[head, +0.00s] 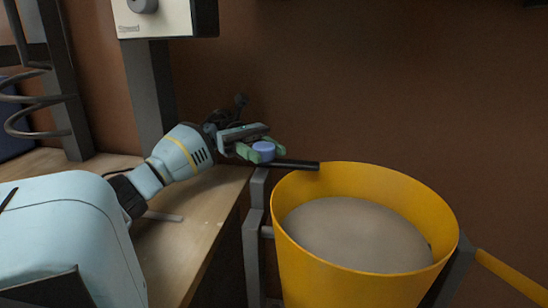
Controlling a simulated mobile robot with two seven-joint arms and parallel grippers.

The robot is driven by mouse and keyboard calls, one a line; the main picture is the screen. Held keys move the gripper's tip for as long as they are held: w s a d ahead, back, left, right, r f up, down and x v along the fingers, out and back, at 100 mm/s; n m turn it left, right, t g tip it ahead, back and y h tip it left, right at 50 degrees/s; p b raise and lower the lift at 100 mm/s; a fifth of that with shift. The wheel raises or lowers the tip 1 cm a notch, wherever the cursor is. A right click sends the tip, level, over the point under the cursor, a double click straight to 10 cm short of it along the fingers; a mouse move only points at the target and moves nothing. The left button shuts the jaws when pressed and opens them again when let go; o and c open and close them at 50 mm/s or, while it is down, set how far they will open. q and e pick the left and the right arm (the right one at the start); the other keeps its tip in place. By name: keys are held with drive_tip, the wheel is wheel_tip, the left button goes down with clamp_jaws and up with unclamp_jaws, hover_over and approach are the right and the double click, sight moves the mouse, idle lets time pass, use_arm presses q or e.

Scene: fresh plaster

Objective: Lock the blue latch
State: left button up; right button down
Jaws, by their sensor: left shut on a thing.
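The blue latch (263,146) shows as a round blue knob near the left rim of a yellow bucket. My left gripper (260,153) reaches in from the left and is shut on this knob, with its green fingertips at the knob's sides. A dark bar (297,165) runs right from beneath the knob, and its end overlaps the bucket's rim in the picture. I cannot tell whether the bar touches the rim. The fingers hide the lower part of the knob. My right gripper is out of view.
The yellow bucket (340,287) holds grey plaster (350,232) and sits between grey supports (254,245), with a yellow handle (512,277) at right. A wooden bench (190,235) lies below my left arm. A white control box (160,17) is above. A brown wall stands behind.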

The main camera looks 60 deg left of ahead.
use_arm(q)
drive_tip(key=shift+g, duration=0.3)
drive_tip(key=o, duration=1.3)
drive_tip(key=shift+o, duration=0.3)
drive_tip(key=shift+r, duration=0.1)
